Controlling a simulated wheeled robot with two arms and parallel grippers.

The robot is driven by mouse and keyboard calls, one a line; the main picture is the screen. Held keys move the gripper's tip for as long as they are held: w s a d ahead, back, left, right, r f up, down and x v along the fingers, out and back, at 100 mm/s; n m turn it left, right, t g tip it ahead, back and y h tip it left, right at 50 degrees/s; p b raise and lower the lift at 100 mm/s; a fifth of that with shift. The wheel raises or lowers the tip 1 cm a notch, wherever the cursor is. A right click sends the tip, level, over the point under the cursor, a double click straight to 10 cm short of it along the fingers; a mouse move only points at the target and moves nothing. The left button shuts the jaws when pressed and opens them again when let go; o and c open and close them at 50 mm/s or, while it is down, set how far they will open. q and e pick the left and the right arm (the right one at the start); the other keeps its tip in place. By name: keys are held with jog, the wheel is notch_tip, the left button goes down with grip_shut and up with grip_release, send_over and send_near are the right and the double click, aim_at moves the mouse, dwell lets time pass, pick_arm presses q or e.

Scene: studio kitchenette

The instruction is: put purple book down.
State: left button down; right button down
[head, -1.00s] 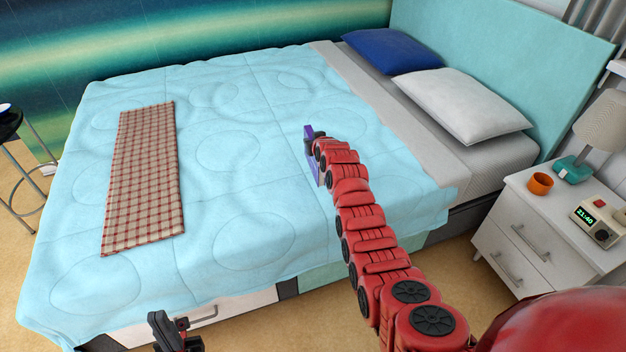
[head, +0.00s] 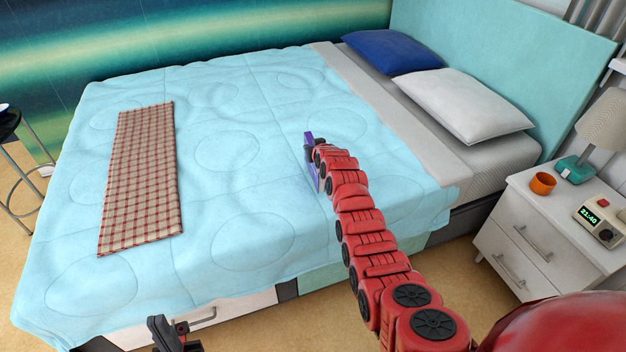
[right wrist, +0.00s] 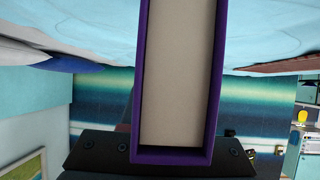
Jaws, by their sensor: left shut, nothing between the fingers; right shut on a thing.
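The purple book (head: 309,137) is at the end of my right arm, over the middle of the bed; most of it is hidden behind the arm in the head view. In the right wrist view the book (right wrist: 214,90) shows its purple cover edges and pale pages, close to the camera. My right gripper (head: 311,154) is shut on the book. The light blue bed cover (head: 230,190) lies beneath; I cannot tell whether the book touches it. My left gripper (head: 172,338) is shut and empty at the bottom edge of the head view, in front of the bed.
A checked red and beige cloth (head: 140,185) lies on the bed's left part. A blue pillow (head: 392,51) and a white pillow (head: 465,104) lie at the headboard. A nightstand (head: 520,220) with an orange cup (head: 542,184), lamp and clock stands right. The cover around the book is clear.

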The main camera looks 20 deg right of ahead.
jog(key=shift+f+b, duration=0.85)
jog(key=shift+f, duration=0.45)
jog(key=c, duration=0.6)
grip_release()
jog(key=shift+o, duration=0.2)
jog(key=shift+r, duration=0.1)
